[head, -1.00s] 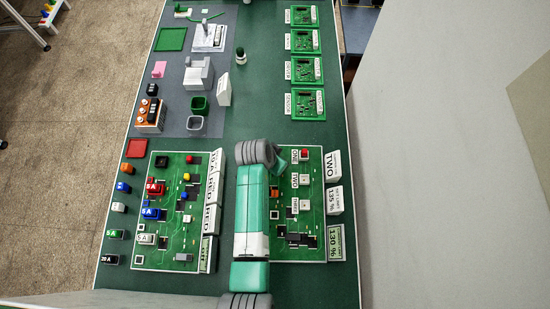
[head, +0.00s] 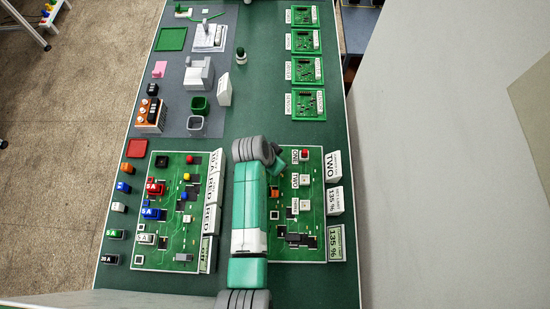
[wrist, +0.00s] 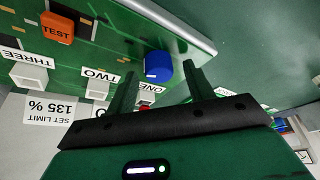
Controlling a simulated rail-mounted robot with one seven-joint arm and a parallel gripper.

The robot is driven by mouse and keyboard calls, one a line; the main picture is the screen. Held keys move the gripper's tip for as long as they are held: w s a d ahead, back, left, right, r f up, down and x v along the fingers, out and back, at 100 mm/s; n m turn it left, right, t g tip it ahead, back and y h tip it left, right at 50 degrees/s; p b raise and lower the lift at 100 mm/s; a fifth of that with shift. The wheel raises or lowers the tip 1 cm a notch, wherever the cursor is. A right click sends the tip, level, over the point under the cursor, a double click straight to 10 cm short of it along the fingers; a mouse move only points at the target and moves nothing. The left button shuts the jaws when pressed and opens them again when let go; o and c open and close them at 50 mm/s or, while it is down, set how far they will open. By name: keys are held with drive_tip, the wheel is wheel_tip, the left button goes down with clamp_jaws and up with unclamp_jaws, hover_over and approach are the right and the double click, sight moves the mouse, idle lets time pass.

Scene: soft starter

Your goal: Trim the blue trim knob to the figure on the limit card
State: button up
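The blue trim knob (wrist: 158,65) shows in the wrist view on the edge of the green board, just beyond and between my fingertips. My gripper (wrist: 160,75) is open, with a visible gap on each side of the knob. In the head view my gripper (head: 278,164) is over the upper left of the right board, and the arm hides the knob. The limit card (head: 335,200) stands right of that board; in the wrist view the card (wrist: 49,108) reads SET LIMIT 135 %. The board's display (head: 335,241) reads 135 %.
The right board (head: 320,225) also carries an orange TEST button (wrist: 57,28) and white switches labelled ONE, TWO and THREE. A white TWO card (head: 333,167) stands beside it. The left board (head: 150,245) has coloured blocks.

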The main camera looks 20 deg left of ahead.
drive_tip(key=shift+r, duration=0.1)
drive_tip(key=p+v, duration=0.1)
drive_tip(key=v, duration=0.6)
drive_tip(key=shift+r, duration=0.25)
drive_tip(key=shift+s, duration=0.15)
drive_tip(key=w+d+r+n+t+y, duration=0.1)
drive_tip(key=w+d+r+t, duration=0.15)
drive_tip(key=r, duration=0.85)
drive_tip(key=w+d+r+t+y, duration=0.1)
drive_tip(key=w+r+t, duration=0.3)
drive_tip(key=r, duration=0.6)
drive_tip(key=w+d+r+n+t+y, duration=0.1)
drive_tip(key=w+r+t, duration=0.25)
drive_tip(key=r, duration=0.75)
drive_tip(key=s+d+r+n+t, duration=0.1)
drive_tip(key=s+d+r+t, duration=0.3)
drive_tip(key=r, duration=0.7)
drive_tip(key=s+d+r+t+h, duration=0.1)
drive_tip(key=s+d+r+t, duration=0.25)
drive_tip(key=s+r, duration=0.45)
drive_tip(key=s+d+r+n+t, duration=0.1)
drive_tip(key=s+d+r+t, duration=0.25)
drive_tip(key=r, duration=0.95)
wheel_tip(320, 180, up, 14)
drive_tip(key=p, duration=1.3)
drive_tip(key=shift+s+d, duration=0.25)
